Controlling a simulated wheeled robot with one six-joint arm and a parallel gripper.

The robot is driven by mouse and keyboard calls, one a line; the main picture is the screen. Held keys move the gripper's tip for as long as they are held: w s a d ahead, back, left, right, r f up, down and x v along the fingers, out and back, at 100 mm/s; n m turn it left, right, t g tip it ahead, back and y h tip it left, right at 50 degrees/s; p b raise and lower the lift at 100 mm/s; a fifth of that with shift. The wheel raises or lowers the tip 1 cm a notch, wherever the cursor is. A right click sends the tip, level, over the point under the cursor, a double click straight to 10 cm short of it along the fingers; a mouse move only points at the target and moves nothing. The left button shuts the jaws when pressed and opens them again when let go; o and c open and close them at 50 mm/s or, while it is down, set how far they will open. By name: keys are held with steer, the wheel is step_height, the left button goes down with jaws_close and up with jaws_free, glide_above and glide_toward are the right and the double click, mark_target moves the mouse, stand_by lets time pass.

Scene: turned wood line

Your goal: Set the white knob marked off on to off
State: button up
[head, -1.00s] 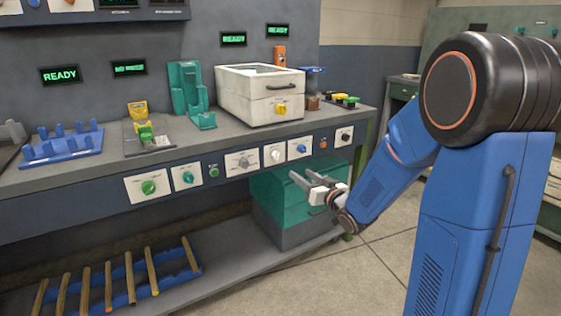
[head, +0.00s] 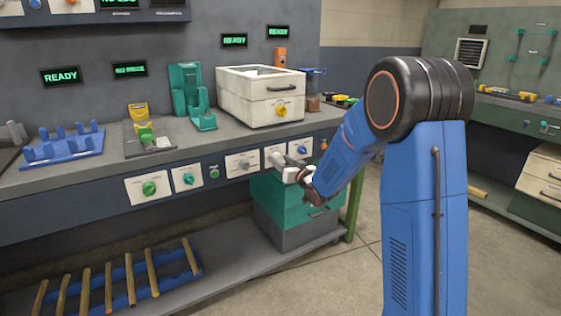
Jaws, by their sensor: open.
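The row of control plates runs along the front face of the workbench. The white knob (head: 270,153) is on a white plate (head: 275,147) right of centre in that row, now largely covered by my gripper. My gripper (head: 281,161) is open, with its fingers close in front of this plate. I cannot tell whether the fingers touch the knob or stand around it. The plate's marks are too small to read, and the knob's setting is hidden.
A grey knob (head: 243,164) is just left of the gripper, and a blue knob (head: 301,149) just right. Green (head: 149,188) and teal (head: 188,178) knobs are farther left. A green bin (head: 275,205) stands below. A white box (head: 255,101) sits on the bench above.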

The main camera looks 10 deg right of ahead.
steer(key=shift+w+a, duration=0.1)
steer(key=shift+w, duration=0.25)
steer(key=shift+c, duration=0.7)
steer(key=c, duration=0.9)
steer(key=n, duration=0.4)
steer(key=shift+n, duration=0.3)
steer(key=n, duration=0.4)
steer(key=shift+n, duration=0.3)
